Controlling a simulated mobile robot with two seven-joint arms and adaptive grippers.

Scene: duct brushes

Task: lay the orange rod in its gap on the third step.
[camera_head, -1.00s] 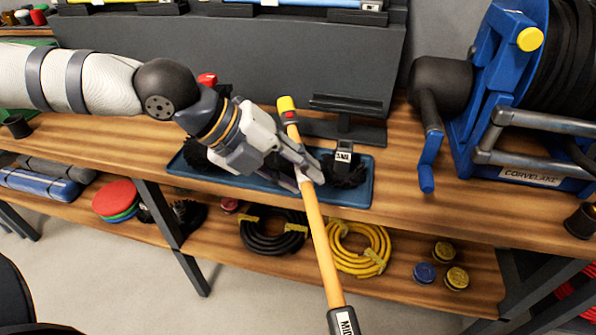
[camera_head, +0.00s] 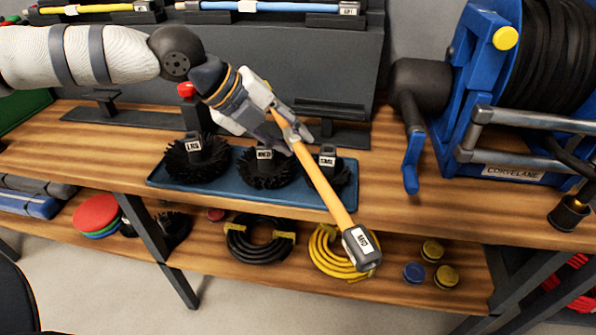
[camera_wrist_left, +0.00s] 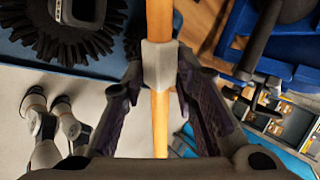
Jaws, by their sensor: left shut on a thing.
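My left gripper (camera_head: 293,132) is shut on the orange rod (camera_head: 328,189) and holds it tilted above the bench. The rod slants toward the lower right to a dark end with a white label (camera_head: 361,248), out past the bench's front edge. Its far end is hidden behind the gripper. In the left wrist view the rod (camera_wrist_left: 160,120) runs up between the fingers, through a pale collar (camera_wrist_left: 159,65). The dark stepped rack (camera_head: 250,65) stands behind, with a yellow rod (camera_head: 100,8) and a blue rod (camera_head: 265,7) on upper steps. The gripper partly covers the lower step.
A blue tray (camera_head: 160,182) with labelled black brushes (camera_head: 197,158) lies below the gripper. A blue hose reel (camera_head: 470,90) with its crank stands at the right. Coiled hoses (camera_head: 258,245) lie on the lower shelf. Bench space between tray and reel is clear.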

